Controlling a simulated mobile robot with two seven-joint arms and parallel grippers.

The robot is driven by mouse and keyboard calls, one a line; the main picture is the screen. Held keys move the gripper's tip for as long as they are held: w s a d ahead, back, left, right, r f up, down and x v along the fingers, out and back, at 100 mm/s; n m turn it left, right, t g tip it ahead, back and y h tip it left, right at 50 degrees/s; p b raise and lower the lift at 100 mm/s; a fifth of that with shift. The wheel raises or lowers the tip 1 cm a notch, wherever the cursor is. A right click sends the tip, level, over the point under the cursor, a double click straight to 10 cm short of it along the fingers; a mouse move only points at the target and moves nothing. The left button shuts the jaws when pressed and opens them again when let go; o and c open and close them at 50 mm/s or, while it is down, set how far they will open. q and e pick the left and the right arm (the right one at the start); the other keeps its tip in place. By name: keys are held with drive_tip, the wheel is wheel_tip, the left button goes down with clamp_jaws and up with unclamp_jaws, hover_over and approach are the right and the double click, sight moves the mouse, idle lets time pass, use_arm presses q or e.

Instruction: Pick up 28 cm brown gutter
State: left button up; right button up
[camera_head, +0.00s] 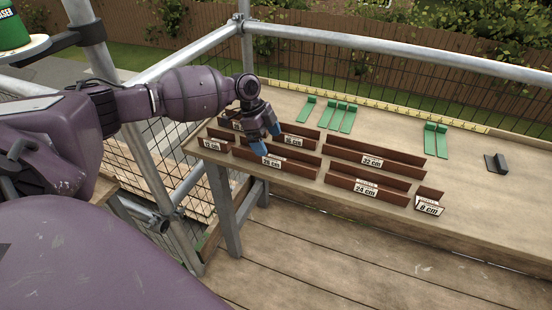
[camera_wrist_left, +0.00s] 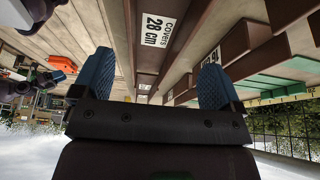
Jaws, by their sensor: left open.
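The 28 cm brown gutter (camera_head: 300,169) lies in the front row on the bench, its white label facing front. In the left wrist view the labelled gutter (camera_wrist_left: 183,45) runs between my fingers. My left gripper (camera_head: 267,141) has blue fingertips and is open, just above and at the back of this gutter. In the left wrist view the left gripper (camera_wrist_left: 153,78) has its fingers wide apart with nothing clamped. A small dark and blue part at the left of that view may be my right gripper; its jaws are too small to judge.
Close by lie the 12 cm (camera_head: 215,146), 16 cm (camera_head: 311,142), 32 cm (camera_head: 390,166) and 24 cm (camera_head: 392,197) gutters, and the 8 cm piece (camera_head: 429,206). Green pieces (camera_head: 348,120) and a dark bracket (camera_head: 497,163) lie farther back. The bench's right side is mostly clear.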

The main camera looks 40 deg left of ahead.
sight(275, 154)
use_arm(q)
drive_tip(key=shift+d+x, duration=0.2)
drive_tip(key=shift+x, duration=1.15)
drive_tip(key=shift+d+x, duration=0.2)
drive_tip(key=shift+x, duration=1.15)
drive_tip(key=shift+s+r, duration=0.15)
drive_tip(key=shift+r, duration=0.05)
drive_tip(key=c, duration=1.1)
drive_tip(key=shift+r, duration=0.1)
